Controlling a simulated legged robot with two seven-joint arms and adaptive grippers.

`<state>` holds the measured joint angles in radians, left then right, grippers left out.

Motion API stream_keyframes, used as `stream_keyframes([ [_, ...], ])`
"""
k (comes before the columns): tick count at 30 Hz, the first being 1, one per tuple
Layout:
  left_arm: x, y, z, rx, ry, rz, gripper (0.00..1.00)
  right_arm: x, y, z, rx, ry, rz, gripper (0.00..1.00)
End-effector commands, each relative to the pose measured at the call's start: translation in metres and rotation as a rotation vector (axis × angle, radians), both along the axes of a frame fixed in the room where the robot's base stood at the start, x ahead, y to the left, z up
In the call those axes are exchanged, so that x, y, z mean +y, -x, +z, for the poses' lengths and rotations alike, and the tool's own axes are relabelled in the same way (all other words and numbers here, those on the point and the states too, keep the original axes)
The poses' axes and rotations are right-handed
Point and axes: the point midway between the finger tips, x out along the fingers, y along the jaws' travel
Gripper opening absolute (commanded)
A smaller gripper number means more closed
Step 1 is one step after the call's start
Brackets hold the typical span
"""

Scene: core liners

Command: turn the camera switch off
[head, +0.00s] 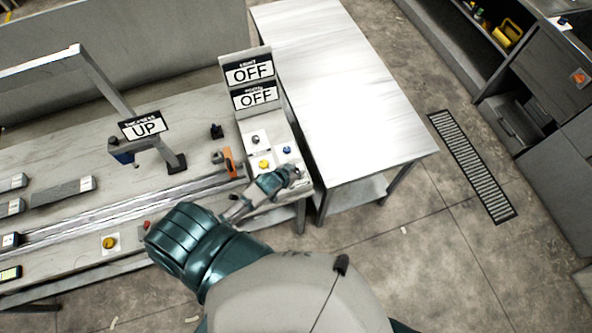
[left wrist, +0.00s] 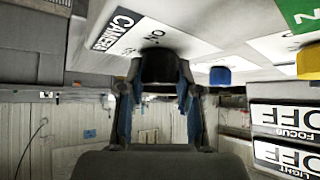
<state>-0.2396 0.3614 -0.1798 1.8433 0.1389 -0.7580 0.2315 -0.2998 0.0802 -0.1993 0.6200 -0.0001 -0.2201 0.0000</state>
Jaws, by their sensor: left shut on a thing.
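The camera switch (left wrist: 157,64) is a dark knob on a white plate (left wrist: 135,32) marked CAMERA and ON in the left wrist view. My left gripper (left wrist: 160,88) is shut on this knob, with one finger on each side of it. In the head view my left gripper (head: 287,177) reaches the lower right of the sloped control panel (head: 244,125) and hides most of the switch. Which way the knob points cannot be told. My right gripper is not in view.
A blue knob (head: 286,150) and a yellow knob (head: 264,165) sit close to the gripper. Two OFF signs (head: 249,72) stand behind the panel. A bare metal table (head: 345,90) stands to the right. An UP sign (head: 143,126) is at the left.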

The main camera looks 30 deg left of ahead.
Motion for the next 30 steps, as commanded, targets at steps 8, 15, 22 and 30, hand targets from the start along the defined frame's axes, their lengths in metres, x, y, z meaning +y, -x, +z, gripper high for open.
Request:
stream_keyframes([
  [8, -0.0005, 0.0013, -0.0017, 0.005, 0.0, 0.141, 0.0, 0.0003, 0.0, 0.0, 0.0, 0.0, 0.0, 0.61],
  [15, -0.0001, 0.0016, -0.0021, 0.006, -0.002, 0.189, 0.0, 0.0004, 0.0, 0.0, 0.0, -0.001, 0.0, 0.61],
  [22, 0.0001, 0.0016, -0.0025, 0.007, -0.003, 0.197, 0.0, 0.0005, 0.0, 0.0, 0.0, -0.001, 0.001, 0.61],
  [30, -0.0002, 0.0017, -0.0027, 0.007, -0.003, 0.196, 0.48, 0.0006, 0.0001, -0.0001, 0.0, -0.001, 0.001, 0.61],
])
